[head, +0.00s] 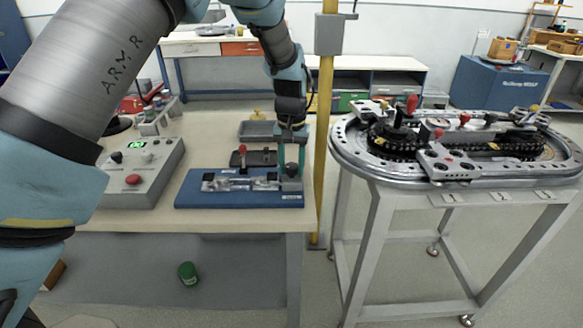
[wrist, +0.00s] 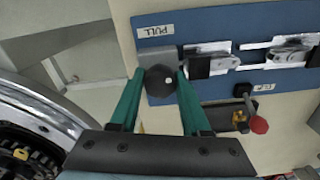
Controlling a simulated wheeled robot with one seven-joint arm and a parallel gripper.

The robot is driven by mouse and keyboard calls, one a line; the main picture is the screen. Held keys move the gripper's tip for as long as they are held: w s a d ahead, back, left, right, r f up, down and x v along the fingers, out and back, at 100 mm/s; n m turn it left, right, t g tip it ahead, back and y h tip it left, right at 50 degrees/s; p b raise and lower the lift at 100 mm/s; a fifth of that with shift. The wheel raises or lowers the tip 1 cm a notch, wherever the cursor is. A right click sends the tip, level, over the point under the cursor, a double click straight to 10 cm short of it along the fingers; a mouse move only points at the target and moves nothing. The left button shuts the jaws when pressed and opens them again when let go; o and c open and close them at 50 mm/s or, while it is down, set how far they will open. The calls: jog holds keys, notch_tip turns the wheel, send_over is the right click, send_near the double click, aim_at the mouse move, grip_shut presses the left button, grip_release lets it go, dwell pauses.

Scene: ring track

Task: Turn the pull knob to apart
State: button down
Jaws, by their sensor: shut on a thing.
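The pull knob (wrist: 160,80) is a dark round knob beside the label PULL (wrist: 156,31), at the end of a clamp mechanism on a blue base plate (wrist: 220,25). In the head view the blue plate (head: 240,201) lies on the table, and the knob is hidden behind my fingers. My gripper (wrist: 157,84) has green fingers, one on each side of the knob, shut on it. In the head view my gripper (head: 291,170) points down at the right end of the plate. Metal links (wrist: 285,53) lie along the plate.
A grey control box (head: 140,170) with a red button and green display stands left of the plate. A red-knobbed lever (wrist: 258,124) stands close behind the plate. The oval ring track (head: 350,155) stands on its own frame to the right, past a yellow post (head: 324,130).

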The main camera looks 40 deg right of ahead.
aim_at(291, 165)
jog(key=n, duration=0.5)
jog(key=shift+r+n, duration=0.1)
jog(key=shift+n, duration=0.2)
jog(key=shift+n+p, duration=0.35)
jog(key=shift+n, duration=1.85)
jog(key=shift+w, duration=0.1)
jog(key=shift+c, duration=1.8)
grip_release()
notch_tip(291, 165, up, 11)
jog(key=b, duration=0.2)
jog(key=shift+b, duration=0.35)
